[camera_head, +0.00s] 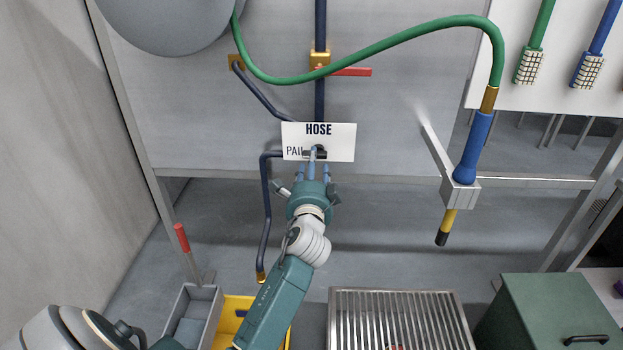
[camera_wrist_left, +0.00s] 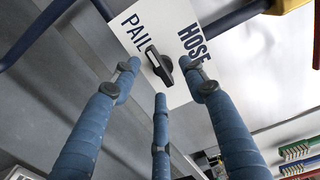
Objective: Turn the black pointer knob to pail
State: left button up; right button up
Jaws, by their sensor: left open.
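The black pointer knob (camera_wrist_left: 160,66) sits on a white sign plate (camera_head: 343,141) marked HOSE at the top and PAIL at the left. Its bar lies along the line of the word PAIL, with the white-marked end towards that word. My left gripper (camera_head: 312,170) is at the plate's lower edge, in front of the knob. In the left wrist view its blue fingers (camera_wrist_left: 160,100) are spread open around the knob, with nothing clearly gripped. Contact with the knob cannot be told. In the head view the fingers partly cover the knob. My right gripper is out of view.
A red-handled valve (camera_head: 350,72) and a green hose (camera_head: 400,43) are above the plate. A dark pipe (camera_head: 266,210) runs down left of my arm towards a yellow bin (camera_head: 236,310). A metal grate (camera_head: 400,305) and green box (camera_head: 555,310) stand at right.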

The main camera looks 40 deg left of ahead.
pick_arm(q)
jog(key=v, duration=0.8)
jog(key=shift+a, duration=0.15)
